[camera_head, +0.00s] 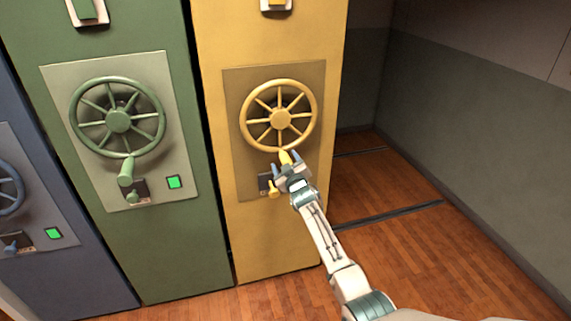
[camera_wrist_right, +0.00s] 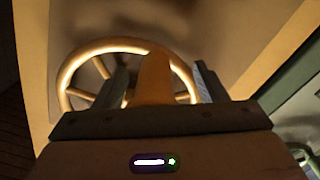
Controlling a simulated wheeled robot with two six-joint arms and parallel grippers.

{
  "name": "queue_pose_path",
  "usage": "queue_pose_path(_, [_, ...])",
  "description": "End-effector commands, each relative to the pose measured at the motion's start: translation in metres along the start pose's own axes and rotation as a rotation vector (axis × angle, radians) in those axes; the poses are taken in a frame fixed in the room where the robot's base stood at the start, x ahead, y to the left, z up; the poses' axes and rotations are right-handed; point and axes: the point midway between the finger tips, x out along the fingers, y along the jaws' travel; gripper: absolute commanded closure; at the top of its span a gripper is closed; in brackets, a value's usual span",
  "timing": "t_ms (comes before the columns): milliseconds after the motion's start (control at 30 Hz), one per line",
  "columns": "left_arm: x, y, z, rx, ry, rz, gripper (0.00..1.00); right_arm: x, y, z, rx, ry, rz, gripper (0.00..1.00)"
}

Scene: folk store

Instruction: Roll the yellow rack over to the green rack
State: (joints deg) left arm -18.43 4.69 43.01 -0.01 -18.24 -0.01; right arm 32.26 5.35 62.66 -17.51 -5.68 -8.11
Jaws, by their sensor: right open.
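The yellow rack (camera_head: 275,238) stands at the middle, just right of the green rack (camera_head: 175,245), with a narrow dark gap between them. On its front is a yellow spoked wheel (camera_head: 280,118); the wheel also shows in the right wrist view (camera_wrist_right: 98,48). The wheel's handle (camera_head: 286,157) is at the bottom of the rim. My right gripper (camera_head: 287,162) is open at this handle. In the right wrist view the handle (camera_wrist_right: 155,80) stands between the two spread fingers, apart from both. The gripper partly hides the small panel below the wheel. My left gripper is not in view.
A blue rack (camera_head: 60,270) stands left of the green one. The green rack has its own wheel (camera_head: 118,120) and a lit green square (camera_head: 174,182). Right of the yellow rack, open wooden floor (camera_head: 400,260) with dark rails (camera_head: 390,214) reaches a grey wall (camera_head: 480,130).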

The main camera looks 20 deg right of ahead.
Motion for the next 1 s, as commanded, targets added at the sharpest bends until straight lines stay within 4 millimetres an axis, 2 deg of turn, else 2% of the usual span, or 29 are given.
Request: queue_pose_path(1000, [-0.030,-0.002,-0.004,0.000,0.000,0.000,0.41,-0.079,0.000,-0.001,0.000,0.001,0.000,0.35])
